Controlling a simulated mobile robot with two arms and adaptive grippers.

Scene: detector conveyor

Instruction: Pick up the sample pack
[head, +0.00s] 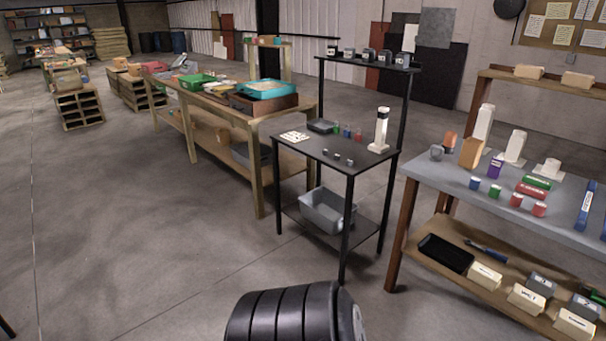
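I cannot tell for sure which thing is the sample pack. A flat white piece with small marks (294,136) lies at the left front of the black table (345,163). Several small dark pieces (338,157) stand in a row near that table's front edge. Neither of my grippers is in view. A black ribbed part at the bottom middle looks like part of my own arm.
A grey-topped bench (458,180) with bottles, boxes and coloured containers stands at the right. A grey bin (327,208) sits on the black table's lower shelf. A wooden table (228,112) with trays stands behind left. The floor (130,230) at left is open.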

